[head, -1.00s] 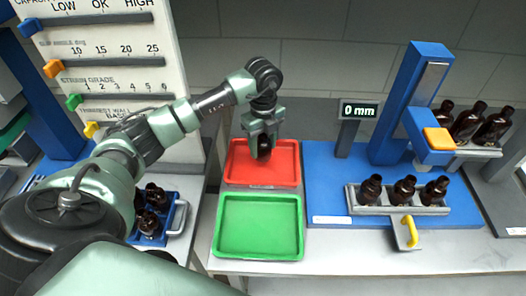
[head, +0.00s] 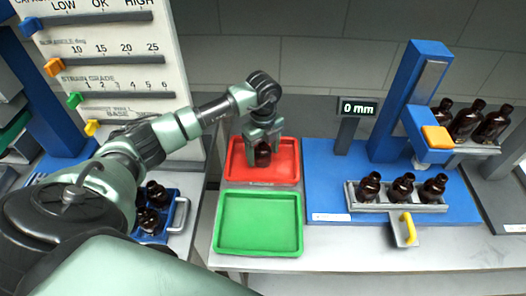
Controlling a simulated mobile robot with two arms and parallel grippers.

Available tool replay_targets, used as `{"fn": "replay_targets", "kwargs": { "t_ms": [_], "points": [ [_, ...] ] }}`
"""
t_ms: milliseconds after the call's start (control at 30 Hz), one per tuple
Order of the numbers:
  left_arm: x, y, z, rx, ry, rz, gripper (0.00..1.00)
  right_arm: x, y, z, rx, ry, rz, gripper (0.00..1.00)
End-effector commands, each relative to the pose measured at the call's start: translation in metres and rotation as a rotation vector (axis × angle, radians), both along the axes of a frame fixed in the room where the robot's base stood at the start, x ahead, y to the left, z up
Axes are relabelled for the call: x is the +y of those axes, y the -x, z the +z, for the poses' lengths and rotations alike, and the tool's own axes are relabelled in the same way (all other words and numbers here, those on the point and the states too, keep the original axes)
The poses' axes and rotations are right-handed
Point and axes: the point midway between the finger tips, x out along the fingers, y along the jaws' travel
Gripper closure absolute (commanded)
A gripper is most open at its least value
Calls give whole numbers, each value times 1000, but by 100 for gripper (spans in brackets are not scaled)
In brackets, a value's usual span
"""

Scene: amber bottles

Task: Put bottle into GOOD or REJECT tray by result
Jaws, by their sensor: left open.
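An amber bottle (head: 263,154) is at the red tray (head: 236,172), between the fingers of my left gripper (head: 263,146). The gripper is open around it, and the fingers hide part of the bottle. I cannot tell whether the bottle touches the tray floor. The green tray (head: 258,224) lies in front of the red one and is empty. The labels on the tray fronts are too small to read. My right gripper is not in view.
A blue gauge stand (head: 325,180) with a "0 mm" display (head: 359,107) is to the right, holding several amber bottles (head: 402,187) in a rack. More bottles stand in a blue carrier (head: 178,216) at left. A slider board (head: 110,60) stands behind my left arm.

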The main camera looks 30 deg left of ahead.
Motion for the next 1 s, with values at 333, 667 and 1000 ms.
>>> {"fn": "replay_targets", "kwargs": {
  "t_ms": [333,667,1000],
  "points": [
    [0,-2,33,-6,0,-1,29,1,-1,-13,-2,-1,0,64],
    [0,-1,101,-4,0,-1,29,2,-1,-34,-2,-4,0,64],
    [0,0,123,0,0,0,29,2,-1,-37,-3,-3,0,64]
  ]
}}
